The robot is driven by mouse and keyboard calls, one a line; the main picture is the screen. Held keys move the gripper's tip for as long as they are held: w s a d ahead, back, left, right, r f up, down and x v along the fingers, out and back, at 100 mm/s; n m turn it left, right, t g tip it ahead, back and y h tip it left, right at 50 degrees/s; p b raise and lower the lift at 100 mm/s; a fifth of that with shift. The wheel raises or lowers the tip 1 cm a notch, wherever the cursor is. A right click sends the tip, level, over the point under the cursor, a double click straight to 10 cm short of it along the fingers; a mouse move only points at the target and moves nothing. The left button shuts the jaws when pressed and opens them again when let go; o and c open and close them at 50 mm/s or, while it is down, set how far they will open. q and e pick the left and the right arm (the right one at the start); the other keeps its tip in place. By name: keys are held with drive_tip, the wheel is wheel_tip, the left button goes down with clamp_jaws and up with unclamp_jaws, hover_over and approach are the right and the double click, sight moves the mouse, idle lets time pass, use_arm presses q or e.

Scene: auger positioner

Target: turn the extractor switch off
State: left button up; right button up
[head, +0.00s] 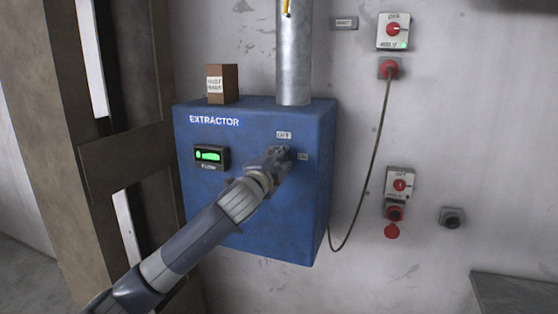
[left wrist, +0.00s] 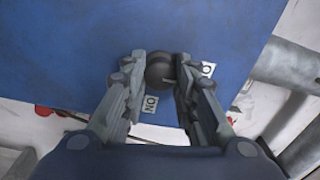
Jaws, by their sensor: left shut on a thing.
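The blue extractor box (head: 255,225) is on the wall, with an "EXTRACTOR" label and a green lit display (head: 210,156). Its switch is a dark round knob, hidden behind my gripper in the head view. The knob (left wrist: 160,69) shows in the left wrist view between my fingers. An OFF label (head: 284,135) is above the knob and an ON label (head: 303,156) is to its right. My left gripper (head: 284,157) is at the box front, shut on the knob, with a finger on each side of it. My right gripper is not in view.
A metal duct (head: 293,60) rises from the box top beside a brown block (head: 222,84). Wall switches with red knobs (head: 393,29) (head: 400,185) are to the right, and a cable (head: 371,160) hangs between. A wooden post (head: 45,120) stands at the left.

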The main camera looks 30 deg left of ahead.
use_arm(q)
drive_tip(key=o, duration=1.1)
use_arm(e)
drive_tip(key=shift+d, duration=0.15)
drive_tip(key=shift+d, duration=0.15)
use_arm(q)
drive_tip(key=v, duration=1.2)
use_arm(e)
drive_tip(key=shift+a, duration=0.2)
use_arm(q)
drive_tip(key=shift+a, duration=0.1)
